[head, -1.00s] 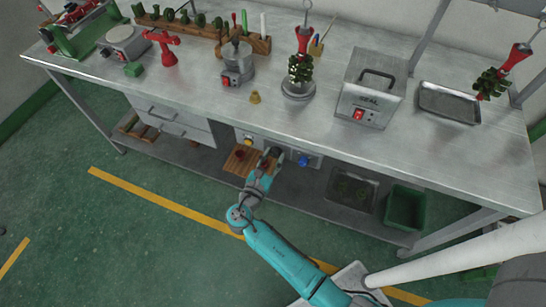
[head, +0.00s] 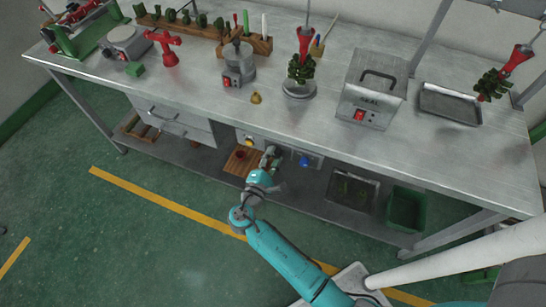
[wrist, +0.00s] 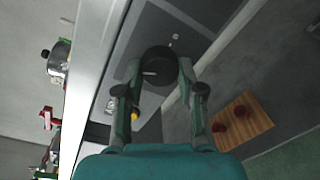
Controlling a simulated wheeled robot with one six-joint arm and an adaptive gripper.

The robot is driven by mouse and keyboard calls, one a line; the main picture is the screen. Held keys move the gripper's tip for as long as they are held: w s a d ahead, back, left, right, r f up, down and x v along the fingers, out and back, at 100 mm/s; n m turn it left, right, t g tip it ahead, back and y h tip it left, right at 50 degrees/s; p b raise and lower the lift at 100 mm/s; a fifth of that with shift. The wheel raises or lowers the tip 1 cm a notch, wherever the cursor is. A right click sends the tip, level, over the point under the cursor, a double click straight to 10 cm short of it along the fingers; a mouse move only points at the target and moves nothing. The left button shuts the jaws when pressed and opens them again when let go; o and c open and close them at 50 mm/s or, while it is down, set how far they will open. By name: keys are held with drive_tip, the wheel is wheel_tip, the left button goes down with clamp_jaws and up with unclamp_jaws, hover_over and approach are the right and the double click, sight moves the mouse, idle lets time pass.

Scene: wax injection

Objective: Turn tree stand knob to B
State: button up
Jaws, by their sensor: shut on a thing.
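In the wrist view, a round black knob (wrist: 158,60) sits on a grey panel (wrist: 192,32) between the two fingers of my gripper (wrist: 160,78). The fingers are shut on the knob's sides. A short white line shows on the knob, and a small pale mark lies on the panel beside it, too small to read. In the head view, my gripper (head: 269,156) is at the panel under the bench's front edge, between a yellow knob (head: 249,142) and a blue knob (head: 304,161); it hides the black knob.
The steel bench top (head: 200,88) overhangs the panel. A wooden board (head: 238,165) with red items lies on the lower shelf close to my gripper. A metal tray (head: 352,190) and green bin (head: 406,208) stand farther right. A green tree on a round stand (head: 299,92) is above.

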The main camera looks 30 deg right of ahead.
drive_tip(key=m, duration=0.5)
drive_tip(key=shift+r+t, duration=0.1)
drive_tip(key=shift+t, duration=0.2)
drive_tip(key=m, duration=0.5)
drive_tip(key=shift+d, duration=0.1)
drive_tip(key=m, duration=0.5)
drive_tip(key=shift+s+m+t+y, duration=0.15)
drive_tip(key=shift+m+t+y, duration=0.15)
drive_tip(key=m, duration=0.5)
drive_tip(key=shift+d, duration=0.1)
drive_tip(key=shift+m, duration=0.4)
drive_tip(key=o, duration=1.1)
drive_tip(key=shift+o, duration=0.2)
drive_tip(key=v, duration=1.2)
